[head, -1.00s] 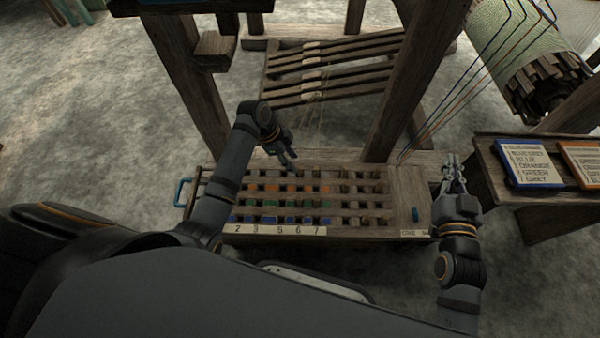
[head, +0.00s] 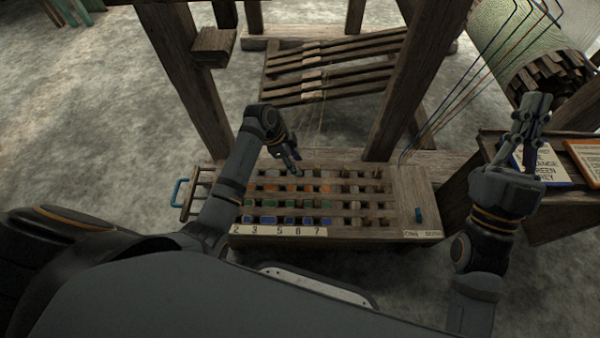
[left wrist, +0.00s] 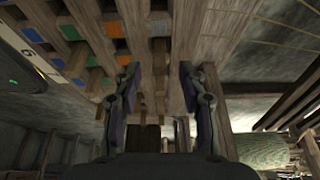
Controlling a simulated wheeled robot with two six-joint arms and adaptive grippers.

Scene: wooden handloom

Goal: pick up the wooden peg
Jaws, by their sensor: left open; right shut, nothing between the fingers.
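The peg box (head: 405,200) is a wooden grid with rows of square holes. Several pegs with orange, green and blue tops fill its left and middle columns, and plain wooden pegs (head: 354,189) stand to the right. Which peg is the task's own I cannot tell. My left gripper (head: 294,163) is open above the back row. In the left wrist view, a plain wooden peg (left wrist: 160,75) shows between the open fingers (left wrist: 157,80), with no visible contact. My right gripper (head: 531,106) is shut and empty, above the side table at right.
A side table (head: 560,205) at right bears a blue-framed card (head: 555,172) and an orange-framed card (head: 585,155). Loom posts (head: 395,110) rise behind the box. Slatted treadles (head: 335,65) lie further back. A blue handle (head: 178,192) is on the box's left end.

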